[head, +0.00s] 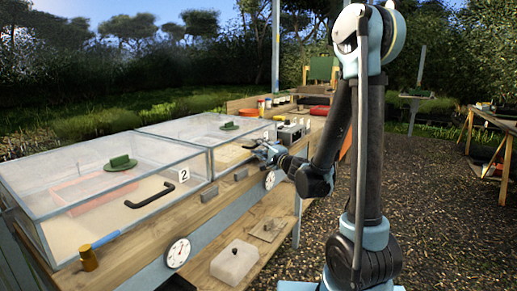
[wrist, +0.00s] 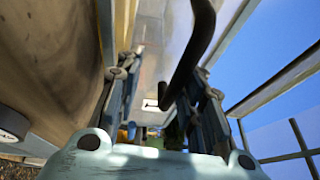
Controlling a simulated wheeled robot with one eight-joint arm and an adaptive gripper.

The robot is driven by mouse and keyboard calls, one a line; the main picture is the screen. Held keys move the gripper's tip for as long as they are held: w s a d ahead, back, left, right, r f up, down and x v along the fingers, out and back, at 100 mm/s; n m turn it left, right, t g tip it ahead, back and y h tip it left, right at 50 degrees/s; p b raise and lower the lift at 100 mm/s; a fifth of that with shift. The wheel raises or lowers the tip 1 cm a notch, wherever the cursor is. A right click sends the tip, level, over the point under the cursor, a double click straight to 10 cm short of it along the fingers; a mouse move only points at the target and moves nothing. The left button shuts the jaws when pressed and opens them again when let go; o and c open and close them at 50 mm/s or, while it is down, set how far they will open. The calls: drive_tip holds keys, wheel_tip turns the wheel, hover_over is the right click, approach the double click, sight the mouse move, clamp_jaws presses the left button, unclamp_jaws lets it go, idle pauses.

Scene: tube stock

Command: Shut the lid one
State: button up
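The far clear lid (head: 195,128) lies over the far bin beyond the lid marked 2 (head: 100,163). It looks nearly flat in the head view, and I cannot tell if a small gap is left under it. Its number is too small to read surely. My gripper (head: 262,150) is at the front right of this far lid. In the wrist view my two fingers (wrist: 165,95) stand apart, with a black bar handle (wrist: 198,35) running between them, nearer the right finger. I cannot tell whether it touches that finger. My gripper partly hides the handle in the head view.
Dials (head: 178,252) line the front. A pale box (head: 235,262) sits on the lower shelf. Jars (head: 268,102) stand beyond.

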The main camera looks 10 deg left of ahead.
drive_tip(key=shift+s+a+r, duration=0.1)
drive_tip(key=shift+s+r, duration=0.15)
drive_tip(key=shift+s, duration=0.05)
drive_tip(key=v, duration=1.2)
idle(0.4)
drive_tip(key=s+d+f+n+g+h, duration=0.9)
drive_tip(key=s+d+f, duration=0.35)
drive_tip(key=s, duration=0.35)
drive_tip(key=s+d+f+n+g+h, duration=0.1)
drive_tip(key=s+d+f+g+h, duration=0.1)
drive_tip(key=s+d, duration=0.5)
drive_tip(key=shift+d+g+h, duration=0.5)
drive_tip(key=shift+d+h, duration=0.4)
drive_tip(key=shift+d, duration=0.3)
